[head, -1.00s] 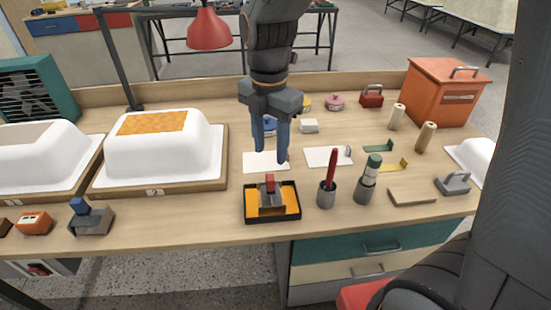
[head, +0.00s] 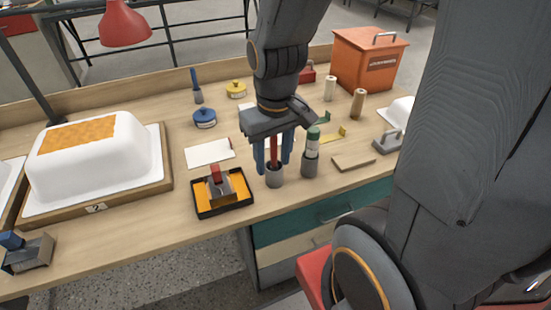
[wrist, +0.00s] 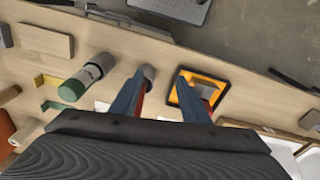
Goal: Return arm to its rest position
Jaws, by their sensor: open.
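My gripper (head: 273,168) is open, its two blue fingers pointing down over the workbench. In the head view the red-handled tool (head: 274,152) in its grey cup (head: 275,179) shows between the fingers. In the wrist view the left finger overlaps that cup (wrist: 149,71), and the space between the fingertips (wrist: 162,75) shows mostly bare bench. I cannot tell whether a finger touches the tool. The arm is bent and reaches out over the bench.
A black tray with orange lining (head: 238,206) holds a grey, red-handled tool. A green-capped bottle (head: 312,142) stands right of the cup. A white tub shell (head: 97,155) lies on a wooden board at left. An orange box (head: 368,62) stands at the back right.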

